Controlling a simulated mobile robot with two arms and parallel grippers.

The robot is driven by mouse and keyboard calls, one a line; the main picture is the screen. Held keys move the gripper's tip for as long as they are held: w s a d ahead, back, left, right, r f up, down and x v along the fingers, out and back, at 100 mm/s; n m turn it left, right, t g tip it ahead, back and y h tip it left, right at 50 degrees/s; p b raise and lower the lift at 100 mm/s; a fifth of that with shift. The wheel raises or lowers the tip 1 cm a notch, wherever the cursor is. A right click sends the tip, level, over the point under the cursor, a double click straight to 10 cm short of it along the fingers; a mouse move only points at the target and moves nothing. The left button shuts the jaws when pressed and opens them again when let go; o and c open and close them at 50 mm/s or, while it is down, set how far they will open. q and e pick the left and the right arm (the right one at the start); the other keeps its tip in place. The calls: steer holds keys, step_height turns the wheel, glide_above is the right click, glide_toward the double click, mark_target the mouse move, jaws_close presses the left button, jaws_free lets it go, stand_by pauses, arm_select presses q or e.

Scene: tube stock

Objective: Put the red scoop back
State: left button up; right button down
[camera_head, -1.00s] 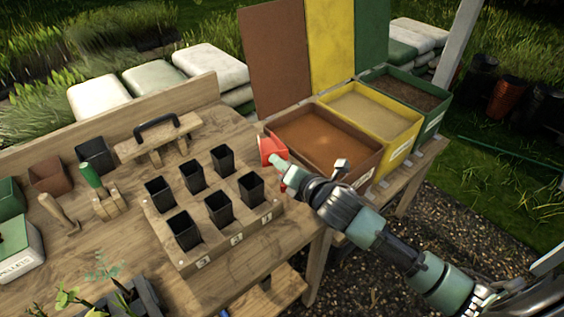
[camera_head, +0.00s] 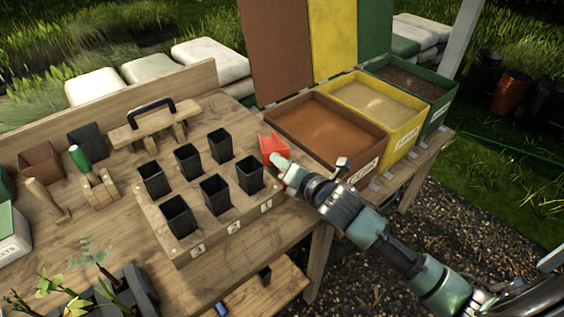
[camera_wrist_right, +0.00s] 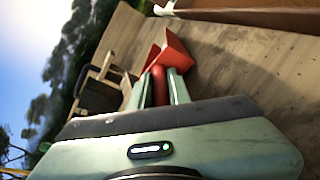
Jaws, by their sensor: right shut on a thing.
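The red scoop (camera_head: 273,147) is beside the brown bin's left corner, over the bench's right end. My right gripper (camera_head: 280,163) is shut on its handle, coming from the right. In the right wrist view the red scoop (camera_wrist_right: 175,49) points away from me, its handle between the fingers of the gripper (camera_wrist_right: 160,88). The wooden surface is close to it there; I cannot tell whether they touch. My left gripper is not in view.
Soil bins stand at the right: brown (camera_head: 381,150), yellow (camera_head: 405,136) and green (camera_head: 440,108). A wooden block (camera_head: 185,250) with several black pots sits just left of my right gripper. A wooden tool with a black handle (camera_head: 153,112) stands behind the block.

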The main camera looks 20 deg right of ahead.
steer(key=shift+f+b, duration=0.3)
steer(key=shift+f, duration=0.2)
steer(key=c, duration=1.3)
jaws_free()
steer(key=shift+o, duration=0.2)
